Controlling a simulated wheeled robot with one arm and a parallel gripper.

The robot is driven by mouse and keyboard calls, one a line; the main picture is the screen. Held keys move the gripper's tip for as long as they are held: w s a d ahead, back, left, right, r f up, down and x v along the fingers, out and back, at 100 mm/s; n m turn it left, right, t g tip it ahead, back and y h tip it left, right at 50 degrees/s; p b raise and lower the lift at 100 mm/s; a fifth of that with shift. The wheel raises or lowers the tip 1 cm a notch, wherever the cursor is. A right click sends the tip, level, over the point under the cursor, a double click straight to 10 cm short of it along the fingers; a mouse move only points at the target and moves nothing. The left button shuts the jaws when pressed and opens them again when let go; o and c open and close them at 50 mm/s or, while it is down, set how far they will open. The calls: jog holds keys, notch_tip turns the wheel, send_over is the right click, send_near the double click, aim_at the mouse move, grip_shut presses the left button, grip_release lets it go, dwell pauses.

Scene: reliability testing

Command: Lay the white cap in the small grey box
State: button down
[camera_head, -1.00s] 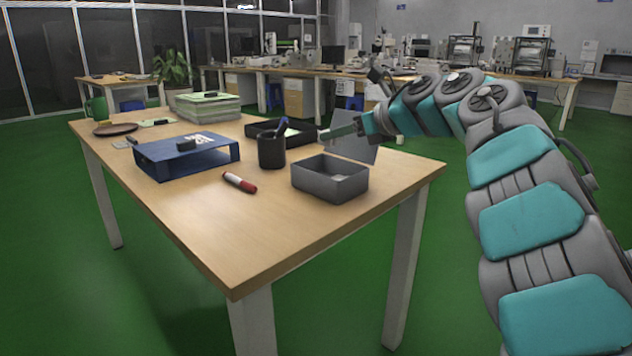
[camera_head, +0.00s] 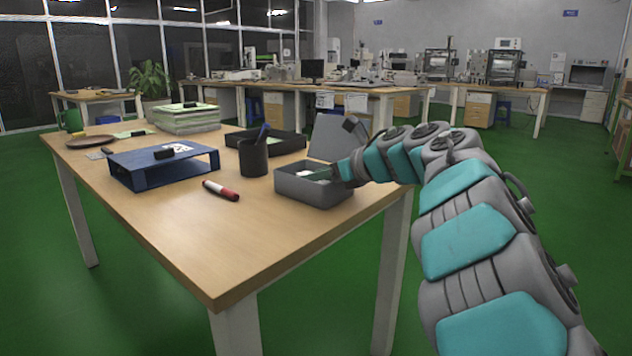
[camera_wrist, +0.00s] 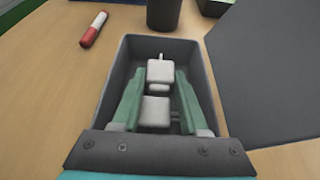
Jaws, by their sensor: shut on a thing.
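The small grey box (camera_head: 300,188) stands open on the table near its right edge. It also fills the middle of the wrist view (camera_wrist: 208,85). My gripper (camera_head: 322,173) reaches down into the box from the right. In the wrist view its two green fingers (camera_wrist: 160,78) are closed on a small white piece, the white cap (camera_wrist: 160,70), between their tips. A second pale, blocky piece (camera_wrist: 155,112) shows between the fingers, nearer the wrist. I cannot tell whether the cap touches the box floor.
A black pen cup (camera_head: 254,158) stands behind the box and a red-and-white marker (camera_head: 220,190) lies to its left. A grey panel (camera_head: 338,135) stands behind it to the right. A blue tray (camera_head: 165,168) sits further left. The table's front is clear.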

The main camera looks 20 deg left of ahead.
jog(key=shift+f, duration=0.3)
jog(key=shift+f+b, duration=0.7)
jog(key=shift+f, duration=0.2)
jog(key=shift+c, duration=2.2)
grip_release()
jog(key=shift+s+f, duration=0.1)
jog(key=shift+r+p, duration=0.25)
jog(key=shift+p, duration=0.2)
jog(key=v, duration=0.6)
jog(key=r+v, duration=0.1)
jog(key=v, duration=0.5)
jog(key=shift+r, duration=0.2)
jog(key=shift+r, duration=0.1)
